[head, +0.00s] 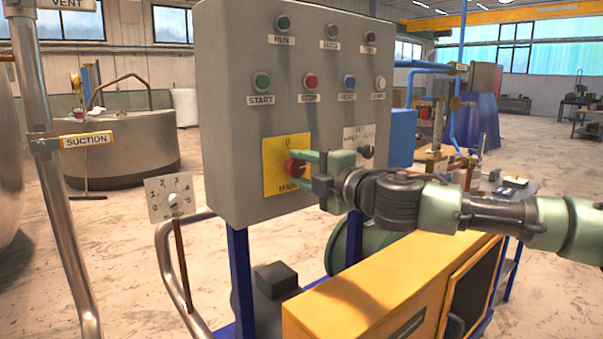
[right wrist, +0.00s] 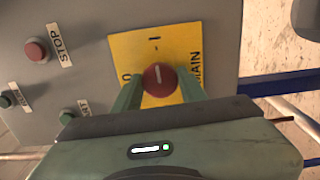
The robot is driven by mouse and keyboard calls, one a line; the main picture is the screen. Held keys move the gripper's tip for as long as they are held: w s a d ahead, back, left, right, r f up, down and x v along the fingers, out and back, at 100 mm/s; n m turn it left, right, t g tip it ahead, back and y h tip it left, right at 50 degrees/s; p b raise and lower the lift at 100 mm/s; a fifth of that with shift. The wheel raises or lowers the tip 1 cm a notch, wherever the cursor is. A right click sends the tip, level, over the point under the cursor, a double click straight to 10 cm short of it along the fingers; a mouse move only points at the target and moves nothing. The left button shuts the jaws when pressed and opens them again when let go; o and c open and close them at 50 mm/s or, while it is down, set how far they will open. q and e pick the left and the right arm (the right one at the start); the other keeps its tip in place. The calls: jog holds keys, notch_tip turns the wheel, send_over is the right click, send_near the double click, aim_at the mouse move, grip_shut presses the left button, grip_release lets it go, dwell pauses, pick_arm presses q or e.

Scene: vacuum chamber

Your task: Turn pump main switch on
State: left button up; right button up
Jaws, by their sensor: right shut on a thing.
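The pump main switch is a red round knob (head: 295,168) on a yellow plate (head: 272,182) marked 0 and MAIN, low on the grey control panel. In the right wrist view the knob (right wrist: 159,79) carries a short white line, running roughly up and down the picture and roughly in line with the I mark on the plate (right wrist: 150,48). The 0 is to the left there and MAIN to the right. My right gripper (head: 302,160) is shut on the knob, one green finger on each side (right wrist: 158,90). My left gripper is out of view.
The grey panel (head: 225,120) also bears several push buttons and a small black selector (head: 366,151) right of the plate. A yellow cabinet (head: 370,290) stands below my right arm. A small dial plate (head: 170,198) and bent metal pipes stand at left.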

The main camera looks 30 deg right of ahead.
jog(key=shift+m, duration=0.3)
jog(key=o, duration=1.4)
jog(key=shift+c, duration=0.2)
